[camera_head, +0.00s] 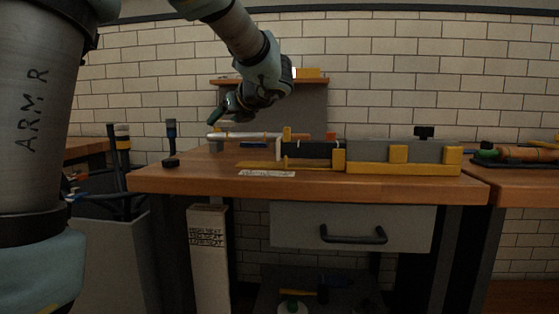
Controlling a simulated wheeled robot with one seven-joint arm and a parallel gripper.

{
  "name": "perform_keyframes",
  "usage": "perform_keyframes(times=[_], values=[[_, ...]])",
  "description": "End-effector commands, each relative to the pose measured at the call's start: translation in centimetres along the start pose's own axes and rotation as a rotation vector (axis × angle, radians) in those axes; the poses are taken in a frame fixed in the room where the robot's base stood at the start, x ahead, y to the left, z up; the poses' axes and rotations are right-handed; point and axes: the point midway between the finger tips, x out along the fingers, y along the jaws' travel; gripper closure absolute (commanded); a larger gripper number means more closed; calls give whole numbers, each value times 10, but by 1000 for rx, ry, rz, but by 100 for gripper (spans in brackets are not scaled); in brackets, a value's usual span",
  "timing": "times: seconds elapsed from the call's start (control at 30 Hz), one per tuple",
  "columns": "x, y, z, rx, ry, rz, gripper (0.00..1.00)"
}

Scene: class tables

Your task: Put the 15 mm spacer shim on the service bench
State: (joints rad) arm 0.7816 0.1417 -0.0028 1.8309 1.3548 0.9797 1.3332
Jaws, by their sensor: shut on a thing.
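My gripper (214,119) hangs above the back left of the wooden service bench (215,179), with its fingers pointing down to the left. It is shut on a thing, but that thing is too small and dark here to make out. I cannot pick out the 15 mm spacer shim for certain. A silver rod (235,135) lies along the bench below the gripper. A grey block with yellow feet (395,152) stands on the right half of the bench, with a dark bar (305,150) reaching left from it.
A dark upright stand (171,145) is at the bench's left end. A flat yellow strip (262,165) and a white label (267,174) lie near the front edge. A shelf (310,81) hangs on the wall behind. Bare wood shows at the front left.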

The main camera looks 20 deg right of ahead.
Motion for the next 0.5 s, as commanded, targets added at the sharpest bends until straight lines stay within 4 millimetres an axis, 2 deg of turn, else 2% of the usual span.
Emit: perform_keyframes(times=[0.1,0.37,0.5], values=[[8,-1,-22,7,3,-1,85],[19,0,-48,5,2,-1,85],[28,0,-71,7,3,0,85]])
